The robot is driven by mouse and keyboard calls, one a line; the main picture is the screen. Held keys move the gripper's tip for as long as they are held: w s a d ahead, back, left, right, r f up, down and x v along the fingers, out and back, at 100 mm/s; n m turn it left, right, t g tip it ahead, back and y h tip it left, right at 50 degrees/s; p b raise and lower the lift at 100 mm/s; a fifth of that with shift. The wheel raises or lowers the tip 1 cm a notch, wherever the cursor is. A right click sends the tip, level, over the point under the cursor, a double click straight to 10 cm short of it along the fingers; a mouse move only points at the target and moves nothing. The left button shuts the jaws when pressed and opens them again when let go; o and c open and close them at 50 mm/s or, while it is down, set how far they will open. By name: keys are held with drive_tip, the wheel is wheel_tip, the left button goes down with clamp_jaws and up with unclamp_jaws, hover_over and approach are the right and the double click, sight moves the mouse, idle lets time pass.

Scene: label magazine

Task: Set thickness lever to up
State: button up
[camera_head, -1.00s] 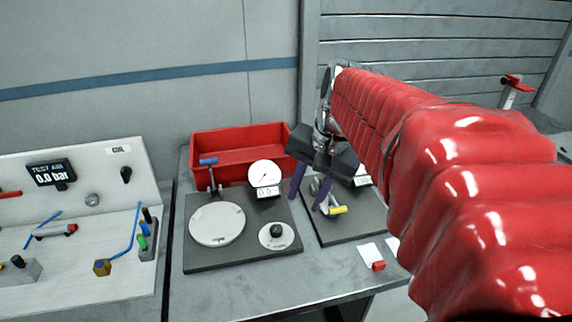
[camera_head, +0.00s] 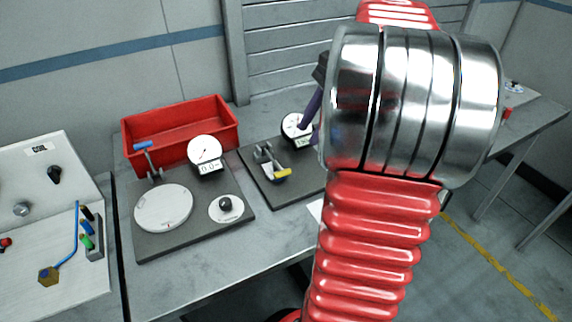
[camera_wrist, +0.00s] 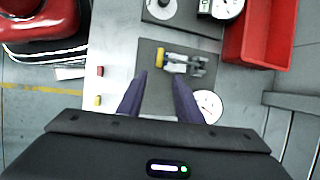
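A metal lever with a yellow handle (camera_head: 283,172) is on the dark right-hand plate (camera_head: 283,203). It leans low toward the front, and no readable label names it. A dial gauge (camera_head: 296,126) stands behind it. In the wrist view, the lever's yellow handle (camera_wrist: 159,57) is just beyond my fingertips. My gripper (camera_wrist: 161,77) is open and empty, its two purple fingers apart, beside the lever. In the head view, my arm hides most of my gripper; a purple finger shows right of the lever. A second lever, blue-handled (camera_head: 143,147), stands raised on the left plate.
The left plate (camera_head: 150,250) carries a round white disc (camera_head: 163,208), a black knob (camera_head: 225,203) and another gauge (camera_head: 205,150). A red bin (camera_head: 180,142) stands behind. The bench front is mostly clear.

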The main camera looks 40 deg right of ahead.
sight(285, 171)
drive_tip(key=shift+a+f, duration=0.1)
drive_tip(key=x, duration=1.3)
drive_tip(key=shift+w+f, duration=0.15)
drive_tip(key=shift+f, duration=0.1)
clamp_jaws()
idle(0.4)
